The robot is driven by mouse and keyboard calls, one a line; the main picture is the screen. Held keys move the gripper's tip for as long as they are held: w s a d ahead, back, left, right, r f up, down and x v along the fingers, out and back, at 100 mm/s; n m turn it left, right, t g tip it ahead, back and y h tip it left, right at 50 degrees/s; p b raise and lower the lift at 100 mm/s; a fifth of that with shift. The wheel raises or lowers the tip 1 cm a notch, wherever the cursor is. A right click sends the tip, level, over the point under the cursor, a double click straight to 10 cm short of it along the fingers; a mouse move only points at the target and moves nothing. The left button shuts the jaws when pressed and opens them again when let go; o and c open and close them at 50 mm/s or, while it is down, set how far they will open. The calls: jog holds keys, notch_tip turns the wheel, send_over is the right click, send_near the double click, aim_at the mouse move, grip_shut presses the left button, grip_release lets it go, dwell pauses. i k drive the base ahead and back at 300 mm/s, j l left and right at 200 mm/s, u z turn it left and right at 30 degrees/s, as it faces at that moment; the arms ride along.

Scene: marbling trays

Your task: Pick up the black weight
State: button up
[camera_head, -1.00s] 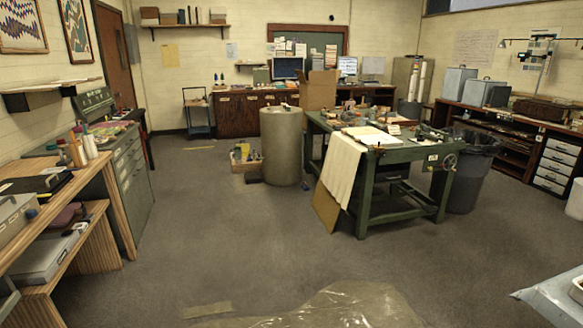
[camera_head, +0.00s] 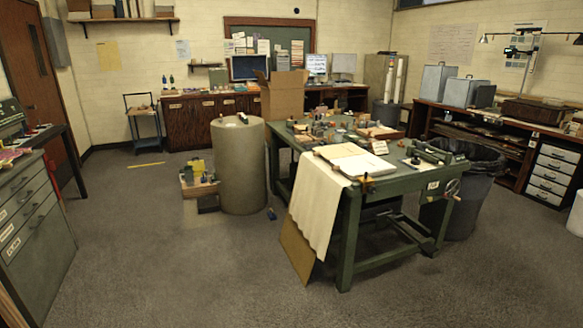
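I cannot make out the black weight for certain. A small dark object (camera_head: 243,118) sits on top of the grey-beige cylinder (camera_head: 240,170) in the middle of the room. A dark block (camera_head: 208,203) is on the floor at the cylinder's left foot, in front of a low box of items (camera_head: 197,186). A small dark blue thing (camera_head: 271,213) lies on the floor to the cylinder's right. At this size I cannot tell whether any of these is the weight. My gripper is not in view.
A green workbench (camera_head: 400,182) with a hanging cloth (camera_head: 320,205) and a leaning brown board (camera_head: 296,250) stands right of the cylinder. A dark bin (camera_head: 462,205) is beside it. Green drawers (camera_head: 35,235) stand at left. The carpet between (camera_head: 165,270) is clear.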

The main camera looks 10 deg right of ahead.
aim_at(417, 162)
jog(key=i+l+u, duration=0.15)
jog(key=i, duration=1.7)
jog(key=i+l+z, duration=0.1)
jog(key=i+z, duration=0.3)
jog(key=i, duration=0.2)
jog(key=i+z, duration=0.4)
jog(key=i, duration=0.15)
jog(key=i+j+z, duration=0.35)
jog(key=i, duration=0.25)
jog(key=i+j+z, duration=0.15)
jog(key=i+z, duration=0.25)
jog(key=i, duration=0.2)
